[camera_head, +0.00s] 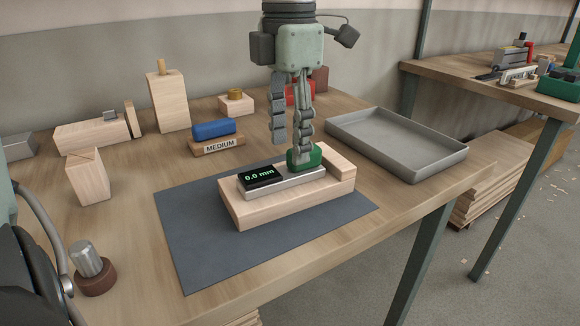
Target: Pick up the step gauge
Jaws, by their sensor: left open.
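A gauge-like unit with a black display reading "0.0 mm" (262,176) lies on a light metal bar (290,186) on a wooden base (262,212); I take it for the step gauge. A green block (304,163) sits at the bar's far right end, partly hidden by a finger. My left gripper (291,147) is open and points down over this green end. Its right finger overlaps the green block in the picture; I cannot tell whether they touch. Its left finger hangs apart, behind the display. My right gripper is not in view.
The base stands on a dark mat (200,240). A grey tray (395,143) lies to the right. A blue block (213,129) on a "MEDIUM" stand, wooden blocks (170,103) and a metal cylinder (88,259) in a brown holder stand left. Red items stand behind the gripper.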

